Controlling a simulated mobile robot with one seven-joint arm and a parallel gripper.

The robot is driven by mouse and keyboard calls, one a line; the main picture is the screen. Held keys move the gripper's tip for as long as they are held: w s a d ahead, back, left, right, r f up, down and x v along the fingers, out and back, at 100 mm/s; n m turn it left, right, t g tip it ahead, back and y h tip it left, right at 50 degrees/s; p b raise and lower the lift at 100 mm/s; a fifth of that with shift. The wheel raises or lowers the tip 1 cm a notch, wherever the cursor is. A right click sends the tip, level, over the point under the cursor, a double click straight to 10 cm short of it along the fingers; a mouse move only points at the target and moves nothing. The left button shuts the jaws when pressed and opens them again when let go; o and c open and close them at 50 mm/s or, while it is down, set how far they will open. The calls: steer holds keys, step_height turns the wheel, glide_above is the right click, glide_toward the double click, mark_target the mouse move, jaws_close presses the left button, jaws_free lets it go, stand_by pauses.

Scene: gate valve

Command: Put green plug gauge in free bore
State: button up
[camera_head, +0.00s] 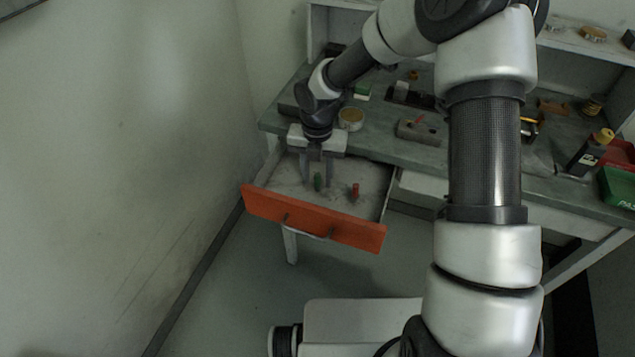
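The green plug gauge (317,182) stands upright in the open drawer with the orange front. My gripper (317,184) points down into the drawer, its two fingers spread with a gap around the green gauge. The gauge shows between or just in front of the fingers; I cannot tell whether it lies exactly between them. A red plug gauge (355,189) stands to the right in the same drawer. A grey block (418,132) on the bench has a red piece on top. A dark spot that may be a bore shows in it, too small to be sure.
The drawer's orange front (312,219) and side walls surround my gripper. On the bench (375,149) are a round tin (350,119), a dark bottle (589,154) and a green bin (617,187). A wall (120,150) is at left. My arm hides part of the bench.

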jaws_close()
